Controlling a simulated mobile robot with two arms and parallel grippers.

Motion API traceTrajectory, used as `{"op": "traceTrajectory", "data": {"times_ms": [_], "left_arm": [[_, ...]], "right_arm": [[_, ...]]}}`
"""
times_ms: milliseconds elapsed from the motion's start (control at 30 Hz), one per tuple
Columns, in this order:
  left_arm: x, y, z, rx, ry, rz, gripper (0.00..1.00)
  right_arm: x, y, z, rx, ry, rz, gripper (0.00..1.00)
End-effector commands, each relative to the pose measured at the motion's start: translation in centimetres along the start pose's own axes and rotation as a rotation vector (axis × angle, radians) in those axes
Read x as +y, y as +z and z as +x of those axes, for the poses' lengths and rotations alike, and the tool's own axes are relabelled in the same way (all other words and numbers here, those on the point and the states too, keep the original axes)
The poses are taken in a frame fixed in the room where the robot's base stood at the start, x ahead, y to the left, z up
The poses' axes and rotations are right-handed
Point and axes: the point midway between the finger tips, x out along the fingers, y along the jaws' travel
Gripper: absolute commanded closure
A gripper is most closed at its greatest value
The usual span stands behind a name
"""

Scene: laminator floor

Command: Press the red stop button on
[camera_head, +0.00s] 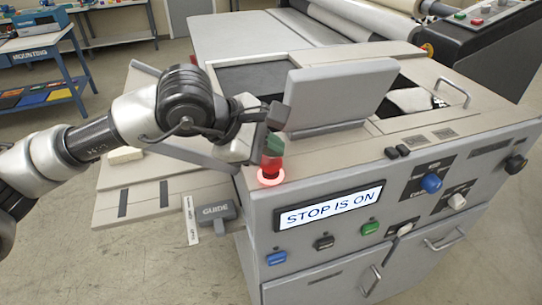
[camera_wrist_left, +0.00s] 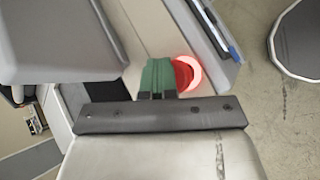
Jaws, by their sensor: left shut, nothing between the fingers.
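The red stop button (camera_head: 271,172) stands on the near left corner of the grey machine's top, with a glowing ring at its base. My left gripper (camera_head: 273,146) is shut and empty, its green fingertips right over the button's top. In the left wrist view the green fingertips (camera_wrist_left: 157,79) meet the left side of the red button (camera_wrist_left: 183,75), whose lit ring shows beyond them. They appear to touch it. The display (camera_head: 331,206) on the machine's front reads "STOP IS ON". My right gripper is not in view.
The front panel has a blue button (camera_head: 277,258), a black one (camera_head: 324,242), a green one (camera_head: 370,228) and a blue knob (camera_head: 431,183). A raised grey panel (camera_head: 338,92) stands right of my gripper. A blue "MOUNTING" table (camera_head: 38,55) is at the back left.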

Motion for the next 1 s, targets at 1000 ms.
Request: {"op": "traceTrajectory", "data": {"times_ms": [1000], "left_arm": [[3.1,3.1,-4.3,-0.002,0.002,0.0,1.0]], "right_arm": [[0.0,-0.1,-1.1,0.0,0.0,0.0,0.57]]}}
